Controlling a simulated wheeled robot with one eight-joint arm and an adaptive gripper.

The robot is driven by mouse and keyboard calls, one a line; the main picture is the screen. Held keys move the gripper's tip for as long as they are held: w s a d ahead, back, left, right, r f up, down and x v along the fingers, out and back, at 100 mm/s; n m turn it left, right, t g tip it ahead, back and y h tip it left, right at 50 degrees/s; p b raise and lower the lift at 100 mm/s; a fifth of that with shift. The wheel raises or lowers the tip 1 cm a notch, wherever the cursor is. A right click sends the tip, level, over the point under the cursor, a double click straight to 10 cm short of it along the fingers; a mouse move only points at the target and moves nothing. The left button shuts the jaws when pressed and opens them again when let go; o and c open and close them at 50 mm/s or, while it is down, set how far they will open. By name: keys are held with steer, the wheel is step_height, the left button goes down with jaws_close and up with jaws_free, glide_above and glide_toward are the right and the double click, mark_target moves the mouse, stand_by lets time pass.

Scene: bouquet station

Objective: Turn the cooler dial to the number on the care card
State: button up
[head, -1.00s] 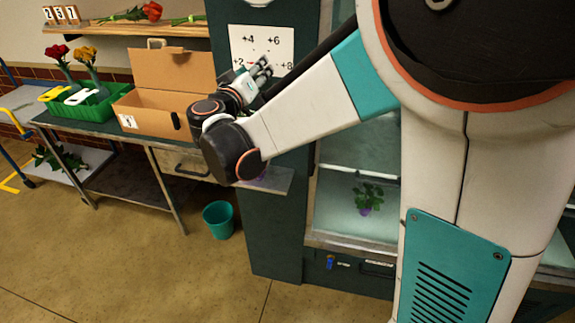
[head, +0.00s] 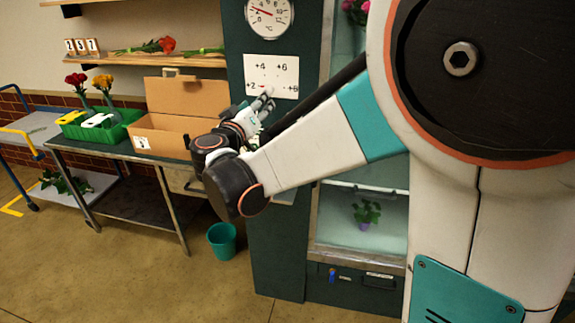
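The white dial plate (head: 284,66) is on the dark green cooler front, with the marks +2, +4, +6 and +8. A small red mark shows near its middle; the knob itself is not clear, being small and partly behind my gripper. My gripper (head: 265,101) is at the lower edge of the plate, with its fingers pointing up toward it. I cannot tell whether it touches anything or how far its fingers are apart. A small white card (head: 142,142) is on the front of the cardboard box; its print is too small to read, and I cannot tell if it is the care card.
A round thermometer (head: 268,16) is above the plate. A teal bin (head: 222,240) stands on the floor by the cooler. The floor at front left is clear.

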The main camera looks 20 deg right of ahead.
steer(key=s+d+f+g+y, duration=0.2)
steer(key=s+d+g, duration=0.1)
steer(key=s+d, duration=0.4)
steer(key=s+f+g+y, duration=0.1)
steer(key=s+f+y, duration=0.1)
steer(key=s, duration=0.4)
steer(key=s+a+f+g+y, duration=0.1)
steer(key=s+f+g, duration=0.1)
steer(key=s+f, duration=0.2)
steer(key=shift+s+a+f+y+b, duration=0.3)
steer(key=shift+s+f+y+b, duration=0.1)
steer(key=shift+s, duration=1.35)
steer(key=s+a+f+y, duration=0.2)
steer(key=s+a, duration=0.1)
steer(key=s, duration=0.2)
steer(key=s+a+f+n+g+y, duration=0.1)
steer(key=s+a+f+y, duration=0.2)
steer(key=s, duration=0.3)
steer(key=shift+s+a, duration=0.3)
steer(key=shift+a, duration=0.15)
